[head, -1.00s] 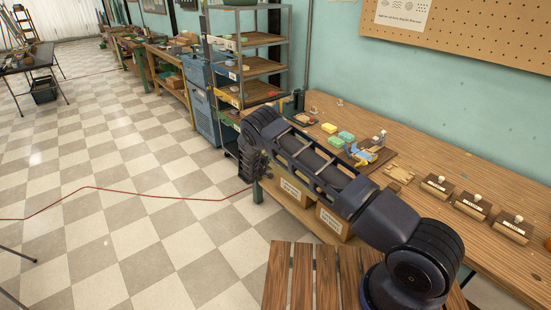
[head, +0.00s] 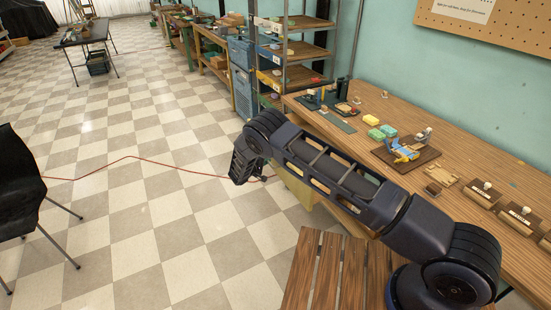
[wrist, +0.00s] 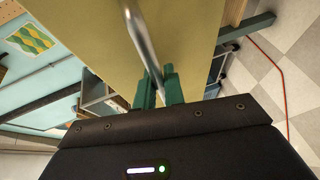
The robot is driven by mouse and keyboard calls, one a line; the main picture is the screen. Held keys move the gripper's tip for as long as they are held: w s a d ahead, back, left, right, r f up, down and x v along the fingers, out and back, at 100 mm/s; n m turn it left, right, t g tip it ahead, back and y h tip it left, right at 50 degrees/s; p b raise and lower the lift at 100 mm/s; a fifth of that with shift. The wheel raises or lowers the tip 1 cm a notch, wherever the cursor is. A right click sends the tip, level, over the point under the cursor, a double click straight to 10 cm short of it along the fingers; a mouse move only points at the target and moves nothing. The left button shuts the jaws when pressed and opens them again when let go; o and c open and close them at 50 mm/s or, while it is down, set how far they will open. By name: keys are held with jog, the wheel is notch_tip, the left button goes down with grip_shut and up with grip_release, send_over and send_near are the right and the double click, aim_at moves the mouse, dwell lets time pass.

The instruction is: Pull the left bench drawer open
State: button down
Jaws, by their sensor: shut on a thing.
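My gripper's green fingers (wrist: 158,88) are shut on a grey metal bar handle (wrist: 140,38) in the wrist view. The handle runs along a broad plain tan-yellow drawer front (wrist: 90,45). In the head view a pale yellow strip of the drawer (head: 297,188) shows below the bench edge, partly behind my arm. My fingertips are hidden there, below my dark wrist. How far the drawer stands out from the bench (head: 461,142) is hard to tell.
Soap blocks (head: 379,132) and stamps (head: 518,220) lie on the bench top. A slatted wooden surface (head: 325,270) is close in front. A shelf rack (head: 292,50) stands beyond the bench.

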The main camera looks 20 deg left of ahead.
jog(key=shift+s+a, duration=0.6)
jog(key=c, duration=1.8)
grip_release()
jog(key=shift+s, duration=0.1)
jog(key=v, duration=1)
jog(key=shift+s+a, duration=0.1)
jog(key=shift+s, duration=0.15)
jog(key=shift+r, duration=0.1)
